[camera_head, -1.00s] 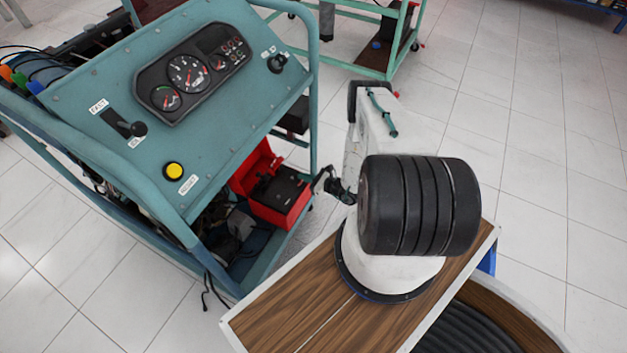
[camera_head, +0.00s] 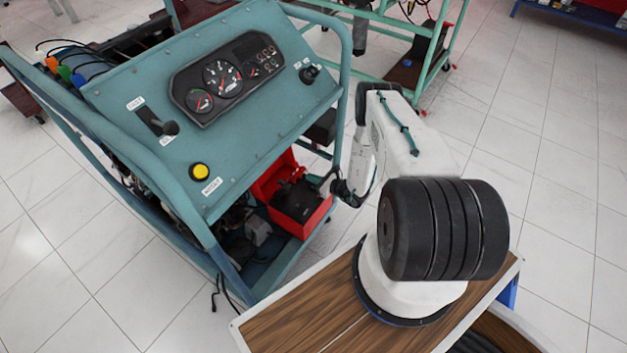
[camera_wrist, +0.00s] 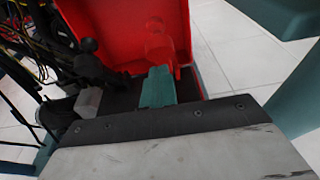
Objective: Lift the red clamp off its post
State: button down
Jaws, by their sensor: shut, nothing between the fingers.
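A red clamp (camera_wrist: 158,40) appears to stand in the wrist view, against the red wall of the battery box; red on red makes its outline hard to read. Its post is not clear. A black battery (camera_head: 297,202) sits in the open red box (camera_head: 272,180) low in the teal trainer frame. My gripper (camera_head: 327,183) is beside the box, at its right edge in the head view. Its teal fingers (camera_wrist: 157,85) are shut and empty in the wrist view, below the clamp in the picture. I cannot pick out the clamp in the head view.
The teal panel (camera_head: 215,90) with gauges and a yellow button overhangs left of the battery box. A teal upright tube (camera_head: 342,105) is close to my arm. Cables and engine parts crowd the left. Open tiled floor (camera_head: 550,150) is on the right.

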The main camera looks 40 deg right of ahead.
jog(key=shift+w+a+r+g+h, duration=0.2)
jog(key=shift+w+r+g+h, duration=0.1)
jog(key=shift+w+r+g, duration=0.35)
jog(key=shift+s, duration=0.1)
jog(key=s, duration=0.1)
jog(key=s+f, duration=0.1)
jog(key=s+d, duration=0.1)
jog(key=s, duration=0.1)
jog(key=shift+d+f, duration=0.1)
jog(key=shift+f, duration=0.3)
jog(key=v, duration=0.9)
jog(key=shift+s+d+r, duration=0.2)
jog(key=shift+s, duration=0.05)
